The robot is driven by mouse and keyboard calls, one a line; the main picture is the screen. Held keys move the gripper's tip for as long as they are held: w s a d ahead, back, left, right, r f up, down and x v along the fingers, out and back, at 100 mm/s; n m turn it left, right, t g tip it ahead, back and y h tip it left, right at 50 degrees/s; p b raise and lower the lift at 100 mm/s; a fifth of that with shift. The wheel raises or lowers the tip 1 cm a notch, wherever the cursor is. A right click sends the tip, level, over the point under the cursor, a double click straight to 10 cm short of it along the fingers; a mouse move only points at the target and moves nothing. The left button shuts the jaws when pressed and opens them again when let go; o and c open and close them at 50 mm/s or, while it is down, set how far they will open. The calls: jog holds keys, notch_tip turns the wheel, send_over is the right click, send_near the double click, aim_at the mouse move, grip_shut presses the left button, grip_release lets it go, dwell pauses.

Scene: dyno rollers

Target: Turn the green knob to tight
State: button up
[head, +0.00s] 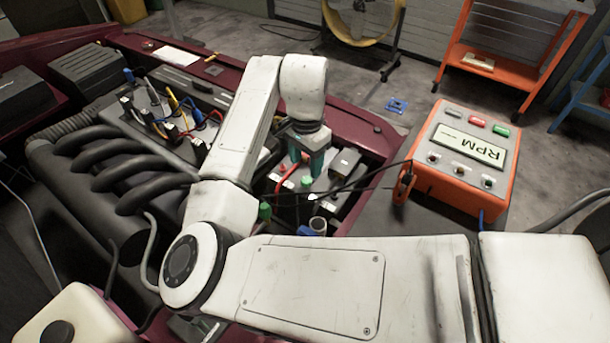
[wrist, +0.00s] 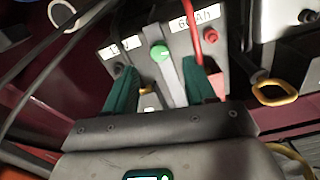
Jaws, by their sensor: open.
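The green knob (wrist: 159,53) is round with a pale mark on its top. It sits on a grey strap across a grey box with white labels in the wrist view. A small green spot just below my fingers in the head view (head: 307,182) looks like the same knob. My gripper (wrist: 160,70) has two teal fingers, spread apart and empty. In the wrist view the knob appears between and just beyond the fingertips, with clear space on both sides. My gripper (head: 308,162) points down over the engine bay in the head view. Whether the tips reach the knob's height is unclear.
A red cable (wrist: 196,40) rises close to the right finger. A red terminal cap (wrist: 211,11) is on the box. An orange RPM box (head: 462,165) is at the right.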

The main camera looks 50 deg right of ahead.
aim_at(306, 180)
jog(key=shift+f, duration=2.75)
jog(key=shift+c, duration=0.2)
grip_shut()
